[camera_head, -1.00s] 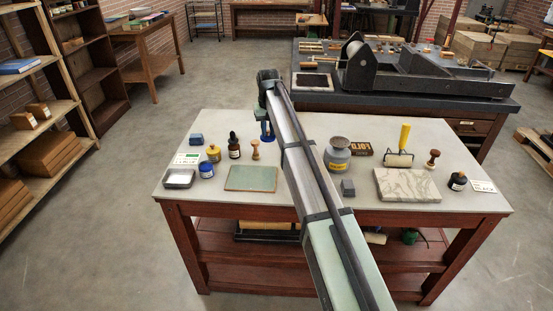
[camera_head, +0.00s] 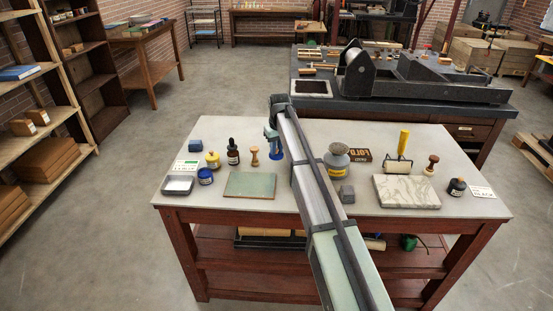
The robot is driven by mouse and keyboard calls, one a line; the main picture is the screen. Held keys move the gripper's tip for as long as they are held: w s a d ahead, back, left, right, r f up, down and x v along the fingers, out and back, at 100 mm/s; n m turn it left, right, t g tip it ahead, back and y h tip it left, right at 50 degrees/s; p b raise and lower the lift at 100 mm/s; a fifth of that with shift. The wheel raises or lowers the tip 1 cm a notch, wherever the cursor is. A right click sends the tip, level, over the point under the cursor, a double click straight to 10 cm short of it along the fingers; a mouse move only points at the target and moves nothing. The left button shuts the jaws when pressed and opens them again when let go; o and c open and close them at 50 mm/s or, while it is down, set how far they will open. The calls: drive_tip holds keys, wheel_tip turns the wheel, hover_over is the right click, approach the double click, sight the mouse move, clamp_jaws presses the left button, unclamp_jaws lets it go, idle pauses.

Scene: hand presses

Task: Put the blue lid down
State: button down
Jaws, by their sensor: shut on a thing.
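My gripper (camera_head: 273,146) hangs above the back middle of the table, its fingers partly hidden by my arm. It is shut on the blue lid (camera_head: 275,155), which shows as a small blue shape under the fingers. Whether the lid touches the tabletop cannot be told. A blue jar with a white label (camera_head: 205,177) stands at the left front of the table, apart from the gripper. Its top is too small to make out clearly.
Left of the gripper stand a wooden-handled stamp (camera_head: 254,157), a dark dropper bottle (camera_head: 233,153) and a yellow jar (camera_head: 212,160). A green mat (camera_head: 249,186) lies in front.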

sight(277, 152)
drive_tip(key=shift+f, duration=2.4)
drive_tip(key=c, duration=1)
unclamp_jaws()
drive_tip(key=shift+f, duration=0.1)
wheel_tip(277, 152, up, 12)
drive_tip(key=s, duration=0.1)
drive_tip(key=shift+s+d, duration=0.15)
drive_tip(key=shift+d, duration=0.2)
